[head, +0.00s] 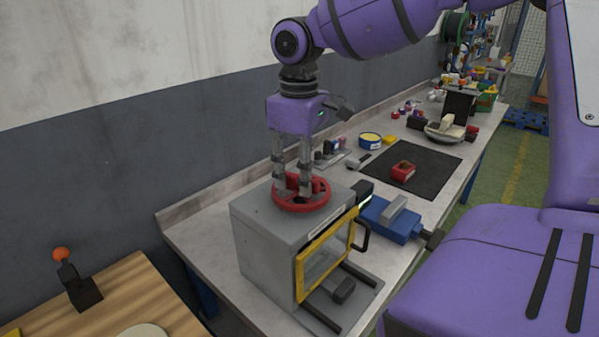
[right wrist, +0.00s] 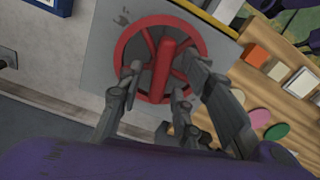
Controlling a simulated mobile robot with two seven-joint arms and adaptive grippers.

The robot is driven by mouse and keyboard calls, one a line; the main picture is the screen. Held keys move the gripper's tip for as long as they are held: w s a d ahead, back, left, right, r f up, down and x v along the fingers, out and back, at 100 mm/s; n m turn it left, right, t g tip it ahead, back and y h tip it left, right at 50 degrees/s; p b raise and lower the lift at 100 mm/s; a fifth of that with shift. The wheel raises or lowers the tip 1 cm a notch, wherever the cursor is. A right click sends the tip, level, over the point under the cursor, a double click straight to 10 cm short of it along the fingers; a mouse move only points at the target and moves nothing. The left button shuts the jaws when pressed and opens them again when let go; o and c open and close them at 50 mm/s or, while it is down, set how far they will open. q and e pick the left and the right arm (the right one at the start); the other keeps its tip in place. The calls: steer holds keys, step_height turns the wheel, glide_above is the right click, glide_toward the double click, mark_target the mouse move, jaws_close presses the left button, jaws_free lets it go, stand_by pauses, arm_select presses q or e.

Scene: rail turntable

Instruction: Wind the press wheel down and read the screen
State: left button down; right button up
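The press is a grey box (head: 262,240) with a yellow-framed window (head: 325,255) on its front, standing on the workbench. The red press wheel (head: 318,203) lies flat on its top, with a raised red bar across its middle; the wheel also shows in the right wrist view (right wrist: 127,52). My right gripper (head: 292,187) points straight down at the wheel. Its fingers stand on either side of the red bar (right wrist: 164,68), with gaps visible between fingers and bar. A small dark box with a pale lit edge (head: 363,197) is beside the press; no reading is legible. My left gripper is out of view.
A blue vise (head: 392,219) stands right of the press. A black mat (head: 428,173) with a red object (head: 403,171) lies behind it, and several small items line the bench. A wooden table (head: 125,300) with an orange-knobbed lever (head: 77,285) is at lower left.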

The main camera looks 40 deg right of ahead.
steer(key=shift+f, duration=0.1)
jaws_close()
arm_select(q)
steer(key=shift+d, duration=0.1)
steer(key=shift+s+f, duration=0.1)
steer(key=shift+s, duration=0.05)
arm_select(e)
steer(key=shift+m, duration=0.5)
steer(key=shift+f+m+b, duration=0.1)
steer(key=shift+m+b, duration=0.35)
steer(key=shift+m, duration=0.55)
steer(key=shift+d+m, duration=0.1)
steer(key=shift+m, duration=0.6)
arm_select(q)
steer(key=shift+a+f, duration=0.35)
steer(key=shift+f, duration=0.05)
arm_select(e)
steer(key=shift+m, duration=0.3)
